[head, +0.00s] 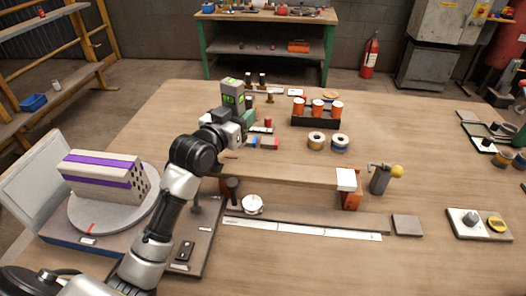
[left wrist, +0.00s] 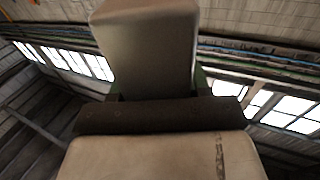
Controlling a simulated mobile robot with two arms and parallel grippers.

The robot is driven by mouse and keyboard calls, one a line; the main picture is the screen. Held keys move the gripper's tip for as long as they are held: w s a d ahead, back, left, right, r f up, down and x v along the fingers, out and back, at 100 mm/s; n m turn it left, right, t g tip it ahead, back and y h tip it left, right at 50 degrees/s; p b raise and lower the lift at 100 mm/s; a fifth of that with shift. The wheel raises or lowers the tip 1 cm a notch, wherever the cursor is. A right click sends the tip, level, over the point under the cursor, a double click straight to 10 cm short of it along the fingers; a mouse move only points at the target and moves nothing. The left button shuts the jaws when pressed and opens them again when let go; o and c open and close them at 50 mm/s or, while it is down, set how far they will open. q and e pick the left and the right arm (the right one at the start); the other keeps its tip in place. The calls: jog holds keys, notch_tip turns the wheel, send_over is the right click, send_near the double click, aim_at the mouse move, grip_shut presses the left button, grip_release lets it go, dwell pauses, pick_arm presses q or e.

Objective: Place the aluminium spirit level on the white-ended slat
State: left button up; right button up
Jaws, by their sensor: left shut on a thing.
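The aluminium spirit level (head: 232,90) is a grey block with bright green windows. My left gripper (head: 236,116) is shut on its lower part and holds it upright, beyond the slat's left end. In the left wrist view the level (left wrist: 148,45) rises as a plain grey block from the dark jaws (left wrist: 155,98). The white-ended slat (head: 285,174) is a wooden strip lying left to right, raised above the bench, with a white block at its right end. My arm hides part of its left end. My right gripper is not in view.
An orange support (head: 351,197) stands under the slat's right end. A yellow-knobbed grey tool (head: 380,178) stands just right of it. A steel rule (head: 300,229) lies in front. Wire spools (head: 340,142) and a rack of orange-and-white cylinders (head: 317,119) stand behind. A striped hollow brick (head: 100,175) sits at left.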

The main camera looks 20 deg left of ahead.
pick_arm(q)
notch_tip(320, 180, down, 8)
jog(key=shift+s+r, duration=0.1)
jog(key=shift+r, duration=0.1)
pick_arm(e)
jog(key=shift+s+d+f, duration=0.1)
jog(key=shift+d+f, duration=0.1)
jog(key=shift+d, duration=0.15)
pick_arm(q)
jog(key=shift+f, duration=0.15)
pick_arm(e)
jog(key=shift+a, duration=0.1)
pick_arm(q)
jog(key=o, duration=1.1)
jog(key=shift+c, duration=0.2)
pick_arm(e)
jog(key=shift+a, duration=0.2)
pick_arm(q)
jog(key=s+a+b, duration=0.1)
jog(key=s, duration=1.1)
jog(key=shift+a, duration=0.35)
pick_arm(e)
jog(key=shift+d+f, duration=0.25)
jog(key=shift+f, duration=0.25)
pick_arm(q)
jog(key=shift+w, duration=0.1)
